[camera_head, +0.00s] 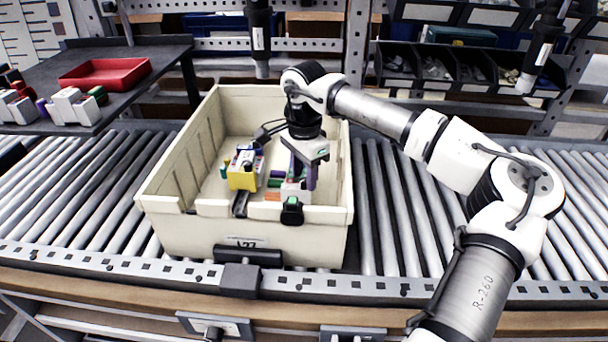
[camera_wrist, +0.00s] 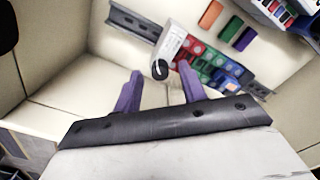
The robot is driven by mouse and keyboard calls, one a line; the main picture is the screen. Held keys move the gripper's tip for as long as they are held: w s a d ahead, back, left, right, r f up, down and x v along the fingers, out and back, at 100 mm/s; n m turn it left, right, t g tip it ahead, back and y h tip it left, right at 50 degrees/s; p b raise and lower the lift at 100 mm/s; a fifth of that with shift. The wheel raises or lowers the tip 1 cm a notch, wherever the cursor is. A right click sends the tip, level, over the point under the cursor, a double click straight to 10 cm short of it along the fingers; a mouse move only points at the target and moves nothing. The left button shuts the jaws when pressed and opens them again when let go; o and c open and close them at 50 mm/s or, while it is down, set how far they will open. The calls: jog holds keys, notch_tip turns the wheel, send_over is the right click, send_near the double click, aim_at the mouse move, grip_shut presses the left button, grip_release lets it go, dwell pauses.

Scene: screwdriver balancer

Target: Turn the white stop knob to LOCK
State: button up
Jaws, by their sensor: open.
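My gripper (camera_head: 303,178) points down inside the cream bin; its purple fingers are open and apart in the wrist view (camera_wrist: 159,72). A small round knob (camera_wrist: 160,69), dark with white marks, appears between the fingertips in the wrist view. No finger visibly closes on it. It sits at the left end of a device with red, green and blue parts (camera_wrist: 205,62). I cannot tell whether this is the white stop knob, and no LOCK lettering is readable. In the head view my gripper hides part of the device.
The cream bin (camera_head: 180,215) stands on a roller conveyor (camera_head: 400,210); its walls surround my gripper. A yellow block-shaped item (camera_head: 243,178) lies inside, left of my gripper. Dark cylindrical tools (camera_head: 260,40) hang behind the bin. A red tray (camera_head: 105,73) is on the left table.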

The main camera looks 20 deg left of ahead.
aim_at(304, 180)
notch_tip(304, 180, up, 13)
jog(key=shift+b, duration=0.45)
jog(key=shift+s, duration=0.1)
